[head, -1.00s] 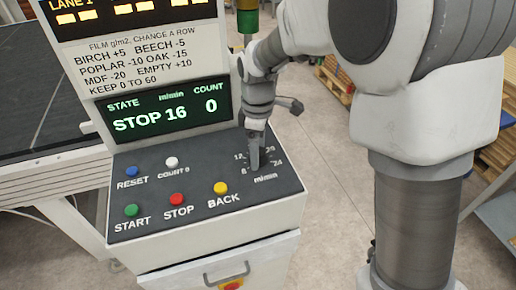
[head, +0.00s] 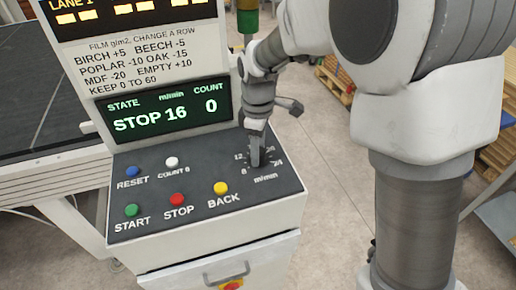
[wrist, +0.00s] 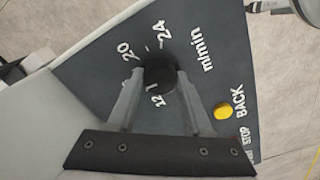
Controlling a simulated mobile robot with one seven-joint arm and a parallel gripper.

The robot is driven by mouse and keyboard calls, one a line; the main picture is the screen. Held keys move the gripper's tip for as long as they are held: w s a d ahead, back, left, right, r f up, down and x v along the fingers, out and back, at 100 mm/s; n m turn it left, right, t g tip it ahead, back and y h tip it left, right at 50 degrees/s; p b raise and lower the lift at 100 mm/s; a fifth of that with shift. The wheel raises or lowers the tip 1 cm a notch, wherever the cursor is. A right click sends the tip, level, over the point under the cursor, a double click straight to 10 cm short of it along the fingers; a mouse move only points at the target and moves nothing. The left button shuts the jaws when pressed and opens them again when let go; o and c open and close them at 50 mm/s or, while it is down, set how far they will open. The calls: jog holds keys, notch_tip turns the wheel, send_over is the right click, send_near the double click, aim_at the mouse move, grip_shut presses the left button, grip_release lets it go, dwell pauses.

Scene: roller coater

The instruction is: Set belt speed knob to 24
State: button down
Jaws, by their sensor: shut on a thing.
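The black belt speed knob (wrist: 160,74) sits on the dark sloped panel, with 12, 20 and 24 readable around it in the wrist view. My gripper (wrist: 158,84) is shut on the knob, one finger on each side. In the head view my gripper (head: 256,160) points down onto the knob and hides most of it. The knob's pointer cannot be made out.
The panel also holds blue RESET (head: 131,172), white COUNT 0 (head: 172,161), green START (head: 131,210), red STOP (head: 177,199) and yellow BACK (head: 221,188) buttons. A drawer handle (head: 227,275) is below. Pallets (head: 335,80) stand behind on the floor.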

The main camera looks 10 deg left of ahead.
jog(key=m, duration=0.5)
jog(key=shift+m, duration=0.3)
jog(key=m, duration=1.1)
jog(key=shift+r+m, duration=0.1)
jog(key=shift+m, duration=0.3)
jog(key=m+p, duration=0.1)
jog(key=m, duration=0.4)
jog(key=shift+m, duration=0.4)
jog(key=shift+c, duration=1.6)
grip_release()
notch_tip(320, 180, up, 17)
jog(key=shift+r+p, duration=0.2)
jog(key=shift+p, duration=0.2)
